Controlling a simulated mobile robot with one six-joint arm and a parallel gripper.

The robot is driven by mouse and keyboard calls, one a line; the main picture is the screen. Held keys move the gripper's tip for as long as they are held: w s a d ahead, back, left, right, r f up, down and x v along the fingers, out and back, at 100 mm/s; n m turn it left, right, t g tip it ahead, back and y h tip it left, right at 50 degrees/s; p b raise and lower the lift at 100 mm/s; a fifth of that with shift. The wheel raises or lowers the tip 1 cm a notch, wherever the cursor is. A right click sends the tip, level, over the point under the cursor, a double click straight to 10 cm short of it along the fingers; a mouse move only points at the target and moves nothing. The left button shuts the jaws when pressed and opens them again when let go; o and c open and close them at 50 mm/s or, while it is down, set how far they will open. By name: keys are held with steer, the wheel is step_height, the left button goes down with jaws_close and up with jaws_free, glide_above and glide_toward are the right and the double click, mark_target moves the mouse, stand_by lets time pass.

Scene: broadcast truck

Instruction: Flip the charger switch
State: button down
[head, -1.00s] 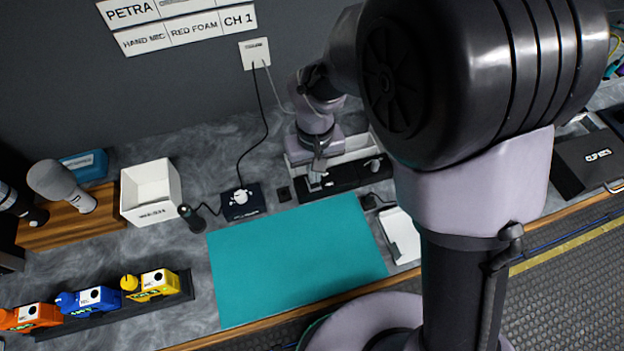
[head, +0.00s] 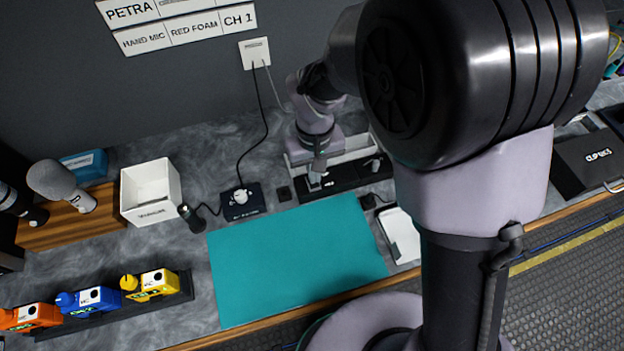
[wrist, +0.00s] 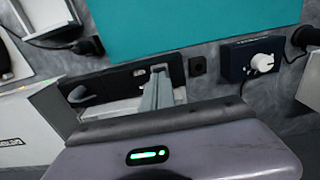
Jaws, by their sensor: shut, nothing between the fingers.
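A long black unit with a pale tray behind it, which looks like the charger (head: 345,179), stands behind the teal mat. It also shows in the wrist view (wrist: 122,77). My gripper (head: 316,180) points down at the left part of its black face. In the wrist view my gripper (wrist: 159,72) is shut and empty, with its tips over the black panel beside a small dark recess. I cannot tell whether the tips touch it. The switch cannot be made out clearly; my fingers may hide it. A pale hook-like part (wrist: 78,94) sits at the panel's other end.
A dark box with a white knob (head: 241,197) and a small black socket (head: 284,193) are left of the charger. A white bin (head: 150,210) stands farther left. The teal mat (head: 290,262) is clear. A white tray (head: 401,234) lies right of it.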

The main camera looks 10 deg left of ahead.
steer(key=shift+f+b, duration=0.7)
steer(key=shift+f, duration=0.25)
stand_by(0.3)
step_height(320, 180, up, 7)
steer(key=p, duration=0.5)
steer(key=shift+p, duration=0.4)
steer(key=d+r+m+t+y+b, duration=0.1)
steer(key=d+r+m+b, duration=0.15)
steer(key=d+r, duration=0.45)
steer(key=s+d+r+m+t+y+b, duration=0.1)
steer(key=s+d+r+m+t+b, duration=0.2)
steer(key=s+d+r+m, duration=0.4)
steer(key=s+d+m+t, duration=0.1)
steer(key=s+d, duration=0.4)
steer(key=shift+s+d+t+b, duration=0.25)
steer(key=shift+t+b, duration=0.1)
steer(key=shift+t, duration=0.05)
